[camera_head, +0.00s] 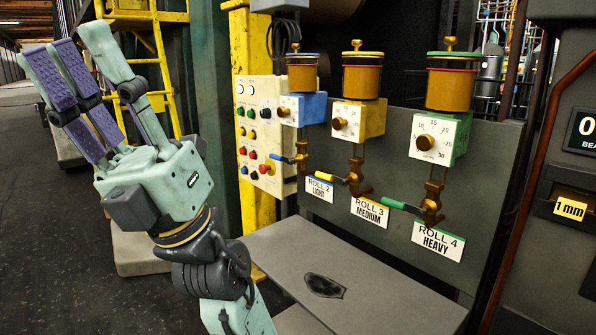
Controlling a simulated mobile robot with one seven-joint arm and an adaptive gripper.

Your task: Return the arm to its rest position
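My gripper (76,58) is raised at the upper left of the head view. Its pale green fingers with purple pads point up and to the left. The fingers stand apart with nothing between them, so it is open and empty. It is clear of the panel and the roll stations. My arm bends below it, and its lower links run out of the bottom of the view.
A control panel (254,130) with coloured buttons stands right of my gripper. Roll stations with dials and valve levers line a grey board (484,195). A grey table top (385,285) lies below. A yellow ladder (162,60) stands behind my gripper. Dark floor (40,220) is open at left.

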